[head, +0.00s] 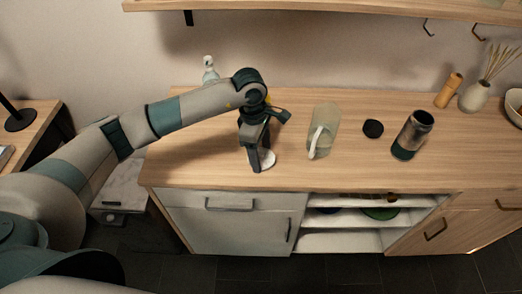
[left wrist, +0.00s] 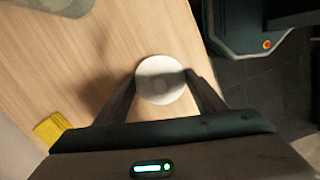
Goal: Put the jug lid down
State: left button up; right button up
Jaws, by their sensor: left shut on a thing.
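The jug lid (left wrist: 160,78) is a round white disc between the two fingertips of my left gripper (left wrist: 161,88) in the left wrist view. In the head view the lid (head: 264,160) shows under my left gripper (head: 258,155), low over the wooden counter near its front edge. My left gripper points down and is shut on the lid. I cannot tell whether the lid touches the counter. The jug (head: 322,130), pale, see-through and with a white handle, stands just to the right of the gripper. My right gripper is not in view.
A bottle (head: 209,70) stands behind my arm. A yellow thing (left wrist: 51,127) lies near the gripper. The counter's front left is clear.

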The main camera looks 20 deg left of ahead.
aim_at(261, 152)
pick_arm(q)
jog(key=shift+f, duration=0.2)
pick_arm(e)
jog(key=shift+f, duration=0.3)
pick_arm(q)
jog(key=o, duration=1)
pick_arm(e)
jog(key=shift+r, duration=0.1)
pick_arm(q)
jog(key=shift+r, duration=0.15)
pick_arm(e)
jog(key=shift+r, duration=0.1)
